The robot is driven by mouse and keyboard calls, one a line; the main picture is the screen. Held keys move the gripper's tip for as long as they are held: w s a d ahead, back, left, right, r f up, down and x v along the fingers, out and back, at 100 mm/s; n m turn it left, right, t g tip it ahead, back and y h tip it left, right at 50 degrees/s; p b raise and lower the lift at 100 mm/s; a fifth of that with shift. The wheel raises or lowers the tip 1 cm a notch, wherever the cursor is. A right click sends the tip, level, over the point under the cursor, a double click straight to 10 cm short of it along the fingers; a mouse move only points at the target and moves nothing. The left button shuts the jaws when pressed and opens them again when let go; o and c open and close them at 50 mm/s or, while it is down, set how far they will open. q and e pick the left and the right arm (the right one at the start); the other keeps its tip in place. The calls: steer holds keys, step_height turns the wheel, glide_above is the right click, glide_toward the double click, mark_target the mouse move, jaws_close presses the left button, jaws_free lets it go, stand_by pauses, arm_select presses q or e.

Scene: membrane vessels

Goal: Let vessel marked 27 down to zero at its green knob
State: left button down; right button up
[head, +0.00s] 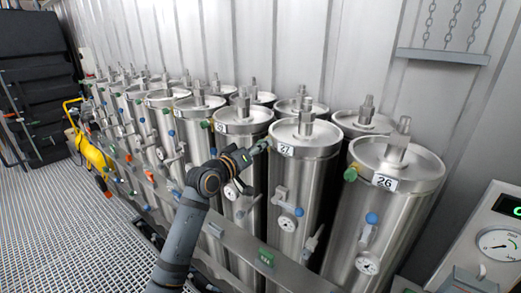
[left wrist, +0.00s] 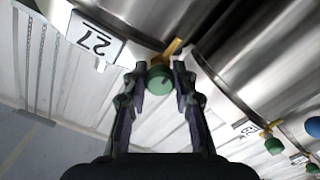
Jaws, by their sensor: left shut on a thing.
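The vessel marked 27 (head: 300,180) is an upright steel cylinder in the front row, with its white label (head: 285,150) near the top. The label also shows upside down in the left wrist view (left wrist: 95,40). My left gripper (head: 254,151) reaches the upper left side of this vessel. In the left wrist view my left gripper (left wrist: 160,76) is shut on the green knob (left wrist: 160,82), which sits on a brass stem beside the label. In the head view the fingers largely hide that knob. A round gauge (head: 287,223) and a blue knob (head: 299,212) sit lower on the vessel. My right gripper is out of view.
The vessel marked 26 (head: 385,225) stands close on the right, with its own green knob (head: 350,174). More vessels (head: 165,120) run off to the left. A grey rail (head: 235,246) passes in front. A panel with a dial (head: 497,245) stands at the right.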

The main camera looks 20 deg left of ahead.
arm_select(q)
steer(key=shift+f+m, duration=0.25)
steer(key=shift+m, duration=0.05)
steer(key=c, duration=1.5)
jaws_free()
steer(key=o, duration=0.4)
steer(key=shift+r, duration=0.15)
steer(key=shift+o, duration=0.2)
steer(key=v, duration=0.7)
steer(key=shift+s, duration=0.25)
steer(key=shift+a, duration=0.1)
